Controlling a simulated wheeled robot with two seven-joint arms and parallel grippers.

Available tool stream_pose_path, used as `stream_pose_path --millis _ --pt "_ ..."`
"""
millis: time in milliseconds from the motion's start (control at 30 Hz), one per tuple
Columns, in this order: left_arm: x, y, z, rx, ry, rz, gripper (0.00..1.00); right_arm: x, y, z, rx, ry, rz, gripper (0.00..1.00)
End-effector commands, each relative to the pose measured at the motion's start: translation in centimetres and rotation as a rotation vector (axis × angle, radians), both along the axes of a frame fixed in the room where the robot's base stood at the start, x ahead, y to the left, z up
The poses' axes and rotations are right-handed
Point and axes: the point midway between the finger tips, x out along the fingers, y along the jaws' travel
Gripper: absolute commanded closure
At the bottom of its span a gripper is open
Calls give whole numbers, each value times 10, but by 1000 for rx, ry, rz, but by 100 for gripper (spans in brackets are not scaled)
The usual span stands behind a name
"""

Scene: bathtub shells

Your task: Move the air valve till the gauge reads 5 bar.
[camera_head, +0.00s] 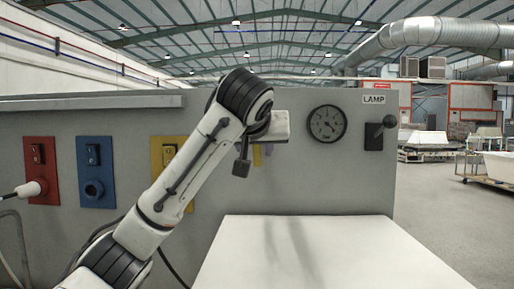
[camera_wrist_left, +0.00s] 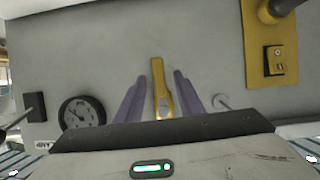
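The air valve appears to be a yellow lever (camera_wrist_left: 158,85) on the grey panel, seen in the left wrist view. My left gripper (camera_wrist_left: 157,95) has its two purple fingers apart, one on each side of the lever, with a visible gap on both sides. In the head view the left gripper (camera_head: 263,152) is at the panel, mostly hidden behind my own wrist. The round dark gauge (camera_head: 327,124) is right of it; it also shows upside down in the left wrist view (camera_wrist_left: 82,112). Its numbers are too small to read. My right gripper is not in view.
A lamp lever with black knob (camera_head: 380,131) sticks out right of the gauge under a LAMP label (camera_head: 374,99). Red (camera_head: 40,170), blue (camera_head: 95,172) and yellow (camera_head: 158,148) switch plates are at left. A bare white surface (camera_head: 310,255) lies below.

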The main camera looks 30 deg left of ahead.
Motion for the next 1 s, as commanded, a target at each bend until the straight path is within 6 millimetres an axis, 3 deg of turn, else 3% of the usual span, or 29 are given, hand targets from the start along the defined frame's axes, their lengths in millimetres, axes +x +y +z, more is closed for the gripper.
stream_pose_path --millis 200,567,767,1000 --pt "21 10 -9 0 1 0 66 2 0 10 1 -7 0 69" --pt "25 11 -12 0 0 -1 66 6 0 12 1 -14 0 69" --pt "25 11 -12 -1 -1 -1 99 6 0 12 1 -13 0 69" --pt "23 14 -13 -6 -4 4 100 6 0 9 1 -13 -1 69"
